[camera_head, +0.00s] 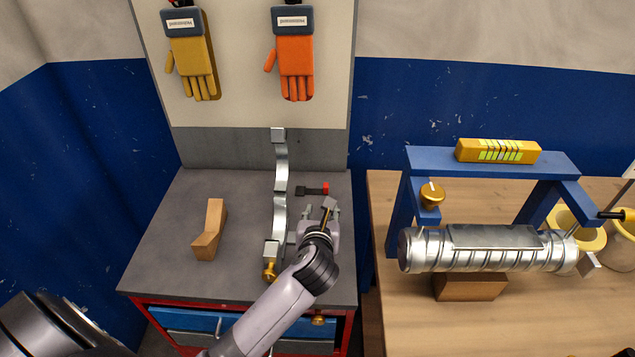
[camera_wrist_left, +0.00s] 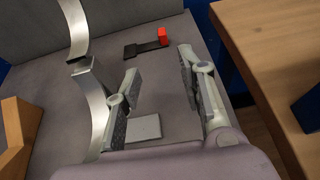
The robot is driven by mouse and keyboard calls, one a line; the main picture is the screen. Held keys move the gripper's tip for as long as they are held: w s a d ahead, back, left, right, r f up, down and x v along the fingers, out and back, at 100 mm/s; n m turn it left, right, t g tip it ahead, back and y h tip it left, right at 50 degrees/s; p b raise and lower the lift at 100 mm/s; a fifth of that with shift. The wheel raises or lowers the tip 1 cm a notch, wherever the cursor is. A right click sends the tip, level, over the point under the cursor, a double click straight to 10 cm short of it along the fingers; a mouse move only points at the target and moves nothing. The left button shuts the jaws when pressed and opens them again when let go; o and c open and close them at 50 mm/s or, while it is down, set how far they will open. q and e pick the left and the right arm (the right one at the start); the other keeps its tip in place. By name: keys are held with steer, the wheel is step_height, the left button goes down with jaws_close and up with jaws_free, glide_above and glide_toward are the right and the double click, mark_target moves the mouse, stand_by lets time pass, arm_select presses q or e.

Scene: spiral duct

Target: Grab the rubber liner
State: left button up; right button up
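A small flat light-grey square piece (camera_wrist_left: 143,127), which looks like the rubber liner, lies on the grey bench top in the left wrist view. My left gripper (camera_head: 319,214) is over the bench top, right of the curved metal clamp band (camera_head: 281,165). In the left wrist view its two fingers (camera_wrist_left: 163,95) are spread apart with nothing between them. The grey piece lies low between and beyond the fingers, nearer the left one, and does not look touched. In the head view the gripper mostly hides that spot. My right gripper is not in view.
A dark strip with a red end (camera_head: 312,190) lies just beyond the gripper. A wooden block (camera_head: 209,232) stands on the bench's left. A wooden table (camera_head: 385,315) with a spiral duct (camera_head: 490,250) under a blue frame (camera_head: 490,162) stands right. Two gloves hang behind.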

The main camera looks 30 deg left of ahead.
arm_select(q)
glide_toward(326, 186)
steer(key=x, duration=0.2)
steer(key=shift+w+a+f+p, duration=0.15)
steer(key=shift+a+f+p, duration=0.15)
steer(key=shift+f+p, duration=0.1)
steer(key=shift+w+a+f, duration=0.2)
steer(key=shift+w+f, duration=0.05)
steer(key=shift+w, duration=0.4)
steer(key=shift+w+a, duration=0.15)
steer(key=shift+w, duration=0.2)
steer(key=x, duration=0.4)
steer(key=shift+w, duration=0.2)
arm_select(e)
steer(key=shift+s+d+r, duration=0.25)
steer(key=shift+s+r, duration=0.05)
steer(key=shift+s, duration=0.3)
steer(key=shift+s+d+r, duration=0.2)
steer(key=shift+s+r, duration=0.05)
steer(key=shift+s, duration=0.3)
arm_select(q)
steer(key=shift+c, duration=0.4)
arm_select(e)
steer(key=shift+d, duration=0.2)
